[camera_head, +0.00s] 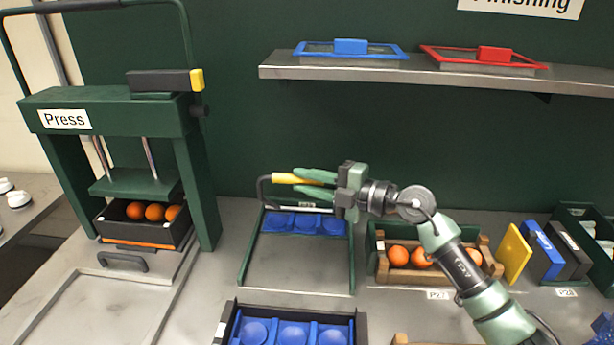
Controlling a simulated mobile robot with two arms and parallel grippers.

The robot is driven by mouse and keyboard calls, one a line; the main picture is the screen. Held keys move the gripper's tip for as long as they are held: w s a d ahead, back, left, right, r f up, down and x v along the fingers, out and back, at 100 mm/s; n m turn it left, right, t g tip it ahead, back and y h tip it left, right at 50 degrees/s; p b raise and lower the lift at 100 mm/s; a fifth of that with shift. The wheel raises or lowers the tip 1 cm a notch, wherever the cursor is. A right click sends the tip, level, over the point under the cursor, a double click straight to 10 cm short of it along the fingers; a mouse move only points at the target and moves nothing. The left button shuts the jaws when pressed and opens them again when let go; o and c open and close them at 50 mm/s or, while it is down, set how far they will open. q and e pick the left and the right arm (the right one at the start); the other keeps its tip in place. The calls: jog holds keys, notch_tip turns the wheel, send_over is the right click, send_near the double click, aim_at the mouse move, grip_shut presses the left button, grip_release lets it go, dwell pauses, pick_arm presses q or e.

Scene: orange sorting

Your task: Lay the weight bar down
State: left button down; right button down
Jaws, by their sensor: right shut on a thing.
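My right gripper (308,184) reaches in from the right, its green fingers pointing left. It is shut on the yellow grip (285,178) of a dark bent bar (262,190), which I take to be the weight bar. The bar stands raised at the back end of a green-railed frame (243,262) on the counter. Blue moulds (306,224) sit in the back of this frame, just below the bar. The fingers hide part of the grip, and the bar's right side is hidden by my gripper. My left gripper is not in view.
A green press (105,110) with a dark lever and an oranges tray (112,226) stands left. A wooden orange crate (380,268) is right of the frame. Another blue-mould tray (228,322) is in front. A shelf (400,73) with blue and red lids hangs above.

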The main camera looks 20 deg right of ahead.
jog(key=c, duration=1.3)
grip_release()
jog(key=shift+d, duration=0.1)
jog(key=shift+s+d, duration=0.15)
jog(key=b+v, duration=0.2)
jog(key=v, duration=0.4)
jog(key=shift+s+d+f, duration=0.1)
jog(key=shift+s+d, duration=0.05)
jog(key=shift+d, duration=0.05)
jog(key=shift+s+d+r, duration=0.2)
jog(key=shift+s+d, duration=0.05)
jog(key=shift+s, duration=0.1)
jog(key=shift+b, duration=0.3)
